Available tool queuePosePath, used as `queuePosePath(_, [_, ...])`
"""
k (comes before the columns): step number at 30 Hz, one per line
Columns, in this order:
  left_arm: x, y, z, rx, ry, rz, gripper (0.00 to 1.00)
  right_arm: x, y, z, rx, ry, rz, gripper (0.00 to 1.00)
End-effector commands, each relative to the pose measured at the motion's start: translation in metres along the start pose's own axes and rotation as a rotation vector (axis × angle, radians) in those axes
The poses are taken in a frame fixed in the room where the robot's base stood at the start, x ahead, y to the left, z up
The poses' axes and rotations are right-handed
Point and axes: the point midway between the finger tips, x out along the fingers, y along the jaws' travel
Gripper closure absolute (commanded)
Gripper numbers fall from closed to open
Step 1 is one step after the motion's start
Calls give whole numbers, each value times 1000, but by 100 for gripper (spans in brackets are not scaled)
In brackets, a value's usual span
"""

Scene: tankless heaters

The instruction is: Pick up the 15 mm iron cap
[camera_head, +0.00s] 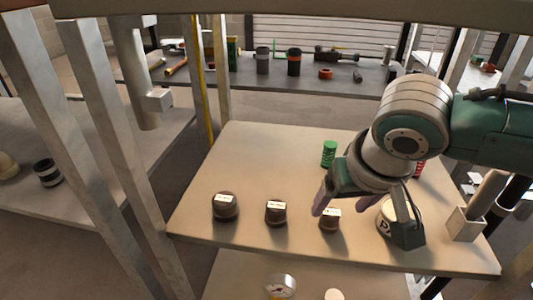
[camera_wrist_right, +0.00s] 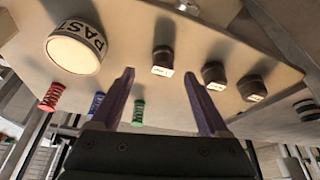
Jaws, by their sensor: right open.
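Three dark iron caps with white labels stand in a row along the front of the table: a left one (camera_head: 225,207), a middle one (camera_head: 276,213) and a right one (camera_head: 330,222). The label print is too small to read, so I cannot tell which is the 15 mm cap. My right gripper (camera_head: 349,208) is open and empty, low over the table by the right cap. In the right wrist view, that cap (camera_wrist_right: 163,58) shows ahead, between the fingertips (camera_wrist_right: 158,73). The middle cap (camera_wrist_right: 214,74) and left cap (camera_wrist_right: 252,87) lie to its right. My left gripper is out of view.
A white paste tub (camera_wrist_right: 75,50) stands beside the right cap, close to my right gripper. A green spool (camera_head: 329,153) stands further back; red (camera_wrist_right: 52,97) and blue (camera_wrist_right: 95,104) ones stand near it. Upright metal posts (camera_head: 112,150) rise at the left. The table's left part is clear.

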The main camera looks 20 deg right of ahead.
Motion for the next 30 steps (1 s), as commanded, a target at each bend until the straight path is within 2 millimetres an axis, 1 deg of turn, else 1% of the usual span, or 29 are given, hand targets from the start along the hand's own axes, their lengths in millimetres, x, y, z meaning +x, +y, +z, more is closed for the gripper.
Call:
queuePosePath(1, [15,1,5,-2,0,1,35,15,-1,2,0,1,0,21])
queuePosePath(3, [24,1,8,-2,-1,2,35,25,-2,0,0,2,0,21])
queuePosePath(6, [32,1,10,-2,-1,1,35,36,-2,0,-2,1,0,21])
queuePosePath(9, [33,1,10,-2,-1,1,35,39,-2,0,-3,0,0,21])
queuePosePath(16, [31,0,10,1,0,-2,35,38,-2,-1,-3,0,0,23])
queuePosePath(30, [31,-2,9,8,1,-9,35,38,-2,-1,-3,0,0,76])
